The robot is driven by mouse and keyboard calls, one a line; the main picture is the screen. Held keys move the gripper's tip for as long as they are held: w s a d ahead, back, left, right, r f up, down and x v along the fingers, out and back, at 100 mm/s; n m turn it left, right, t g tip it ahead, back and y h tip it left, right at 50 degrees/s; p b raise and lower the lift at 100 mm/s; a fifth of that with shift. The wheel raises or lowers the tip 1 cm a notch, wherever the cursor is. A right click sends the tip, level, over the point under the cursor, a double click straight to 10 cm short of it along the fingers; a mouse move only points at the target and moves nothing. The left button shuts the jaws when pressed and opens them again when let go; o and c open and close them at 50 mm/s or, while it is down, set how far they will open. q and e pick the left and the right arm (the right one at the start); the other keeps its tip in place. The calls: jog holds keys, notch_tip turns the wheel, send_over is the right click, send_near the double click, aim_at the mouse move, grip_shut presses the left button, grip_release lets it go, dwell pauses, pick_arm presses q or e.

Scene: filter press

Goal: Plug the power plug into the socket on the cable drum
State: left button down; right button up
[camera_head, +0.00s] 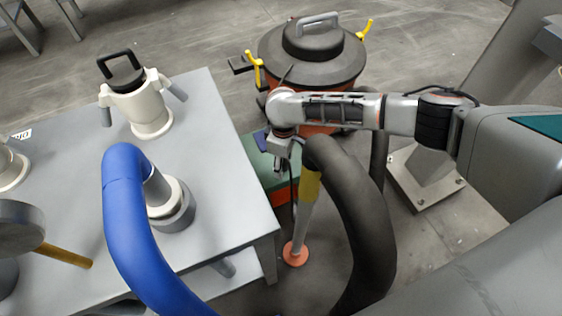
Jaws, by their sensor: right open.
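My right gripper (281,168) points down beside the right edge of the grey table. It is small in the view and open, and I see nothing between its fingers. Below and behind it are a green surface (262,160) and an orange part (283,214), partly hidden by the gripper and a metal tube. I cannot tell whether they belong to the cable drum. I cannot make out the power plug or the socket. My left gripper is not in view.
A vacuum-like drum (312,58) with a black lid and yellow clips stands behind my right arm. A black hose (358,220) and metal tube (304,215) stand close to the gripper. The grey table (215,125) carries a white fitting (136,105) and a blue hose (130,225).

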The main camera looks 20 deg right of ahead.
jog(key=shift+r, duration=0.2)
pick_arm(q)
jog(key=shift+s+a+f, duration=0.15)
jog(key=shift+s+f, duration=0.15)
pick_arm(e)
jog(key=c, duration=1.1)
